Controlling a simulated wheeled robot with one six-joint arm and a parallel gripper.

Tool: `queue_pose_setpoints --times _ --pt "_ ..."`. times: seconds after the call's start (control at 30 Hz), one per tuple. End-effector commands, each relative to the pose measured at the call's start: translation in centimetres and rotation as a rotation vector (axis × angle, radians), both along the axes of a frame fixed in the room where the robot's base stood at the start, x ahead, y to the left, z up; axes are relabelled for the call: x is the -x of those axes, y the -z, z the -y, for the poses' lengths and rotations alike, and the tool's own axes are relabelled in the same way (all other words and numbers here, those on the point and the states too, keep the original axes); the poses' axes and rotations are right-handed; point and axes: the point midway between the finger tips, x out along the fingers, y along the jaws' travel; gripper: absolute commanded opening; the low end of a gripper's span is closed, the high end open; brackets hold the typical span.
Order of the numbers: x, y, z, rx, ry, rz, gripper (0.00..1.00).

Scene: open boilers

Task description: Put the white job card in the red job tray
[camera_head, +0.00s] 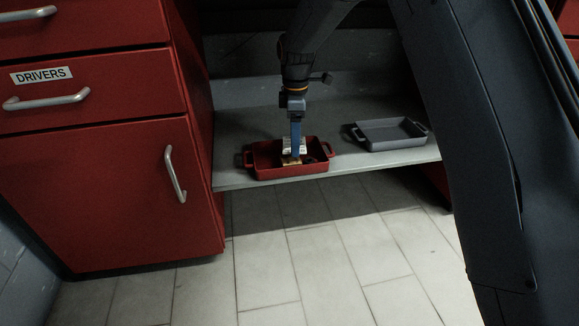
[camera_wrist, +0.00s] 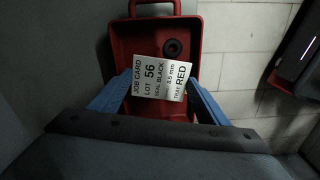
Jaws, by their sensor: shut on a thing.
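The white job card (camera_wrist: 161,78) is printed "JOB CARD LOT 56 SEAL BLACK 8.5 mm TRAY RED" and sits between the blue fingers of my gripper (camera_wrist: 160,90). The card also shows in the head view (camera_head: 293,145). My gripper (camera_head: 294,150) points down and is shut on the card. The red job tray (camera_wrist: 123,45) lies directly below; in the head view the card and fingertips are over the tray's (camera_head: 262,172) inside. I cannot tell whether the card touches the tray's floor.
A black ring (camera_wrist: 173,48) lies in the red tray. A brownish piece (camera_head: 291,161) shows below the card. A grey tray (camera_head: 385,147) stands to the right on the grey shelf (camera_head: 232,130). Red drawers (camera_head: 110,150), one labelled DRIVERS, stand at left.

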Motion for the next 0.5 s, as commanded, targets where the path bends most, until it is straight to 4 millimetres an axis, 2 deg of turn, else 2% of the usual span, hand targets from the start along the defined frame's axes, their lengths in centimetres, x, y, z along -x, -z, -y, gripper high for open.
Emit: queue_pose_setpoints --times 0.1,0.4,0.43,0.5 --pt "-0.03 0.87 -0.01 0.000 0.000 0.000 0.48" --pt "0.03 0.90 -0.02 0.000 0.000 0.000 0.48" --pt "0.03 0.90 -0.02 0.000 0.000 0.000 0.73" --pt "0.03 0.90 -0.02 0.000 0.000 0.000 0.84"
